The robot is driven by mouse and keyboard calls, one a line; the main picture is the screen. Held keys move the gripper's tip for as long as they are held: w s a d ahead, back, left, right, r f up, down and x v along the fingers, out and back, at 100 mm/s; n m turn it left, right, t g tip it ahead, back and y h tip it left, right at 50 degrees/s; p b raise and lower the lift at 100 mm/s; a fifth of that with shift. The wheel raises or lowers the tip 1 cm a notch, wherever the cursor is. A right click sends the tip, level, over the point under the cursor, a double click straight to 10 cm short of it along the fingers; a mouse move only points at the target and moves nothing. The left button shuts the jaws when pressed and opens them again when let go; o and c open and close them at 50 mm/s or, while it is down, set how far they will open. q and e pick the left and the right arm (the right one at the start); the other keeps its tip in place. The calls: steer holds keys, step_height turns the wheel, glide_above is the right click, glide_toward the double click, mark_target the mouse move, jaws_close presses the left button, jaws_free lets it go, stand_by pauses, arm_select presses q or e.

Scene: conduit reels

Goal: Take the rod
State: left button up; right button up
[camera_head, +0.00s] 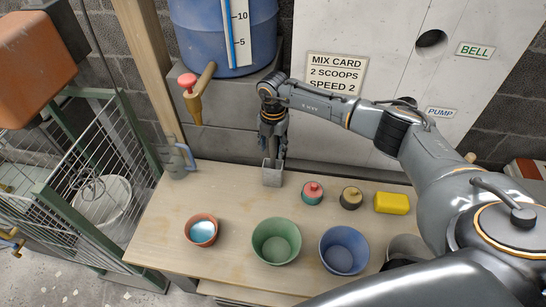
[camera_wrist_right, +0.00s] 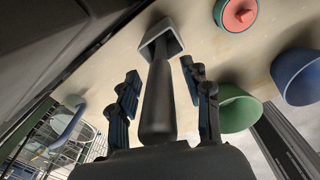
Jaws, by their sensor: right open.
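The dark grey rod (camera_wrist_right: 158,98) stands in a small grey square holder (camera_head: 271,178) on the wooden bench; the holder also shows in the right wrist view (camera_wrist_right: 174,46). My right gripper (camera_head: 273,150) points down just above the holder. In the right wrist view my right gripper (camera_wrist_right: 160,72) is open, with its fingers on either side of the rod and gaps showing between. In the head view the fingers mostly hide the rod. My left gripper is not in view.
An orange bowl (camera_head: 201,231), a green bowl (camera_head: 276,242) and a blue bowl (camera_head: 344,251) stand along the bench front. A red-lidded pot (camera_head: 312,193), a dark pot (camera_head: 351,198) and a yellow block (camera_head: 392,203) stand right of the holder. A grey-blue jug (camera_head: 178,161) stands left.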

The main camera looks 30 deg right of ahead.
jaws_close()
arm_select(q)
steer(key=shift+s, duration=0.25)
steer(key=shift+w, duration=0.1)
arm_select(e)
steer(key=shift+r, duration=0.1)
